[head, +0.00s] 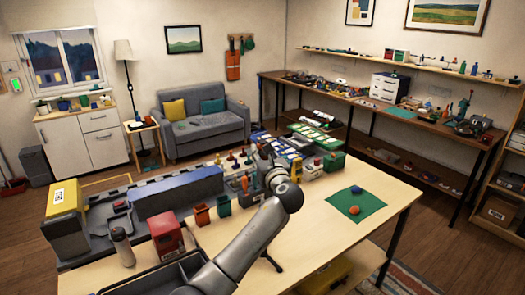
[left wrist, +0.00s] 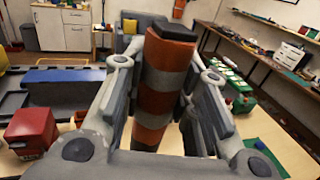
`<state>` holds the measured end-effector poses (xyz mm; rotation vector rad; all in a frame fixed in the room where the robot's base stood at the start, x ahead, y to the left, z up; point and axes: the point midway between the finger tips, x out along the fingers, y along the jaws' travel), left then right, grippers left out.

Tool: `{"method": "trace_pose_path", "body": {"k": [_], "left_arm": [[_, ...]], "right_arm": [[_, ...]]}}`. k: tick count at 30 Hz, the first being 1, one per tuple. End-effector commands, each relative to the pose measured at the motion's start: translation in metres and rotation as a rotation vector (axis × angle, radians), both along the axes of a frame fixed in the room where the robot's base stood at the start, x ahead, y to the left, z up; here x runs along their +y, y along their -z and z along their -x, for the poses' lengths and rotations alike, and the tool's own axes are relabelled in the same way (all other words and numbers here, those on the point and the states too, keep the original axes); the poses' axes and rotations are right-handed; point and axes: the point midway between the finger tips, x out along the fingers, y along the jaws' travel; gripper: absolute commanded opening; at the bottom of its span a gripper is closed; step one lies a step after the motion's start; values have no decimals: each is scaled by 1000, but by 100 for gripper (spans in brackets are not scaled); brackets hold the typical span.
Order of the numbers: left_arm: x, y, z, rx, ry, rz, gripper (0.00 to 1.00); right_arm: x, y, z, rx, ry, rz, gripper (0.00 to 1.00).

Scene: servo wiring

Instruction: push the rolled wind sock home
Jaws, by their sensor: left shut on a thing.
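The rolled wind sock (left wrist: 163,75), banded orange and grey with a dark end, stands between the fingers of my left gripper (left wrist: 163,85) in the left wrist view. The fingers are shut on its sides. In the head view my left gripper (head: 268,160) is over the back part of the wooden table, among small goods. My arm and gripper largely hide the sock there, and I cannot tell what its far end touches. My right gripper is not in view.
A green mat (head: 357,203) with a blue and an orange ball lies to the right. A red box (head: 166,236), small orange and green bins and a blue block (head: 188,188) stand to the left. The table's front right is clear.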

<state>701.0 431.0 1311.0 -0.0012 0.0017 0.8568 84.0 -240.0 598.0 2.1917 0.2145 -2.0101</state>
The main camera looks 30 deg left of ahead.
Motion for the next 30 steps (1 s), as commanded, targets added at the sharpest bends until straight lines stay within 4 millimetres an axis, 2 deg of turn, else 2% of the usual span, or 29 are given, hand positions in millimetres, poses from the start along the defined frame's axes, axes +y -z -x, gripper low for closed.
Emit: {"method": "trace_pose_path", "body": {"k": [8,12,24,30], "left_arm": [[0,0,0,0,1,-1,4],[-1,-3,1,1,0,-2,4],[-1,39,1,0,1,-1,4],[-1,54,0,0,1,-1,4]], "right_arm": [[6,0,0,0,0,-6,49],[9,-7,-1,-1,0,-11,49],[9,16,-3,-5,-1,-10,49],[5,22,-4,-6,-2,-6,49]]}}
